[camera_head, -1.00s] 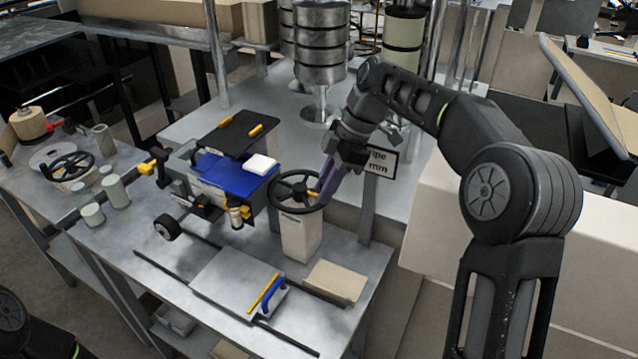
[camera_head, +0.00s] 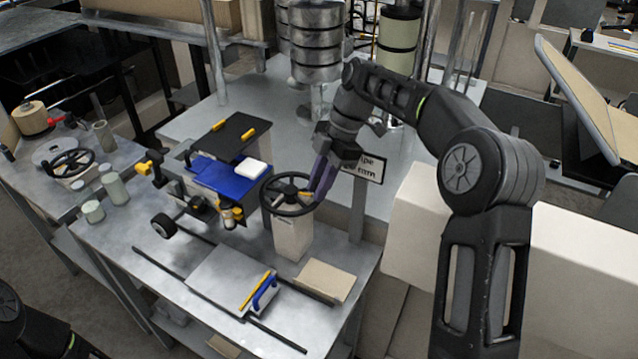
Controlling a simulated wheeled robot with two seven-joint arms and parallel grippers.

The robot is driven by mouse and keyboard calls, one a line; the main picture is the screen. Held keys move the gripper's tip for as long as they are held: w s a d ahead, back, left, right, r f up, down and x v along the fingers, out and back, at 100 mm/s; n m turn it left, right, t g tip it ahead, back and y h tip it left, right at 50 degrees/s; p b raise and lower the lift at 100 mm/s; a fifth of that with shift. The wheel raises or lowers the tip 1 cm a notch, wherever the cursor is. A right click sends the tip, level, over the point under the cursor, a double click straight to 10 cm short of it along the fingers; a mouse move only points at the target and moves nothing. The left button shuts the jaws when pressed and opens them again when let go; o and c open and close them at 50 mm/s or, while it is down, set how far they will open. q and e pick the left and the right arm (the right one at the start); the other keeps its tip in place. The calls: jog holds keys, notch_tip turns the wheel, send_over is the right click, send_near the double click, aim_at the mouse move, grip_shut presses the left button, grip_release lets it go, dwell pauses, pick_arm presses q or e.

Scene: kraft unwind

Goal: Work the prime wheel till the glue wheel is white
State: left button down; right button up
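A black spoked handwheel (camera_head: 288,193), which looks like the prime wheel, lies flat on top of a pale upright post (camera_head: 291,238) on the metal table. My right gripper (camera_head: 313,193) reaches down to the right side of its rim, its purplish fingers at or very near a small yellow part there. I cannot tell whether the fingers are closed on it. A small black wheel with a grey hub (camera_head: 163,225), possibly the glue wheel, sits at the table's left, beside the blue-topped machine (camera_head: 228,180). It shows no clear white. My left gripper is out of view.
A second black handwheel (camera_head: 68,163) is on the left bench, near pale cylinders (camera_head: 115,189). A grey plate (camera_head: 228,281) with a blue handle and a tan sheet (camera_head: 325,280) lie on the front table. A lettered sign (camera_head: 366,166) stands behind my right gripper.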

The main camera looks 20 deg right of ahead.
jog(key=o, duration=0.5)
jog(key=shift+c, duration=0.2)
